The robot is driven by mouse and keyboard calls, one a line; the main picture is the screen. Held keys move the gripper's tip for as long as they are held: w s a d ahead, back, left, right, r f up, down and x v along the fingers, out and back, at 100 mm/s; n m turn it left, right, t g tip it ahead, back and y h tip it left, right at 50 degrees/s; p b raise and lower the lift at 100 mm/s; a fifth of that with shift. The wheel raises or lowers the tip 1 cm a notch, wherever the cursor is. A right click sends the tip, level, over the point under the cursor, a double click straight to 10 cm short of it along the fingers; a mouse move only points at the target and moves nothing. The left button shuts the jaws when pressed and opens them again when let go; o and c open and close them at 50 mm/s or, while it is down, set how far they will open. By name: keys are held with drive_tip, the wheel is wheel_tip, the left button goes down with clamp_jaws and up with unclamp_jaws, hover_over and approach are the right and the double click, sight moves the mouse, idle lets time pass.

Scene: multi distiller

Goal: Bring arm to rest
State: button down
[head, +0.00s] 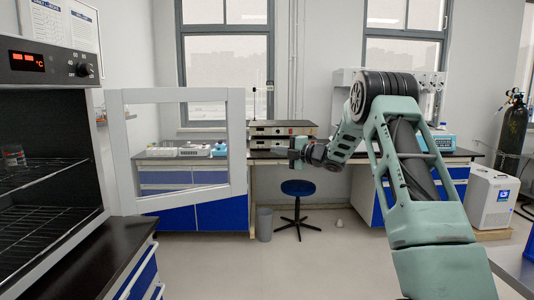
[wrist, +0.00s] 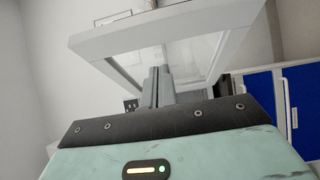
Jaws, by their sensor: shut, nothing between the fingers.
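My arm reaches up from the lower right in the head view, bends at a high elbow and points left. My gripper (head: 294,152) is in the air in the middle of that view, to the right of the open oven door. In the wrist view my gripper (wrist: 158,85) has its two grey fingers together, with nothing seen between them. The oven door's white frame and glass (wrist: 180,50) lie beyond the fingertips there. I cannot tell the exact gap between fingers and door.
The oven (head: 50,150) stands at left with its glass door (head: 239,150) swung open towards my gripper. A blue stool (head: 298,188) and a bin (head: 264,224) stand beyond. Benches line the back wall. A gas cylinder (head: 512,130) and a white box unit (head: 491,200) are at right. Middle floor is clear.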

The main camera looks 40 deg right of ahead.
drive_tip(key=shift+d+v, duration=0.2)
drive_tip(key=shift+v, duration=0.7)
drive_tip(key=shift+d+v, duration=0.2)
drive_tip(key=shift+v, duration=0.65)
drive_tip(key=shift+w, duration=0.1)
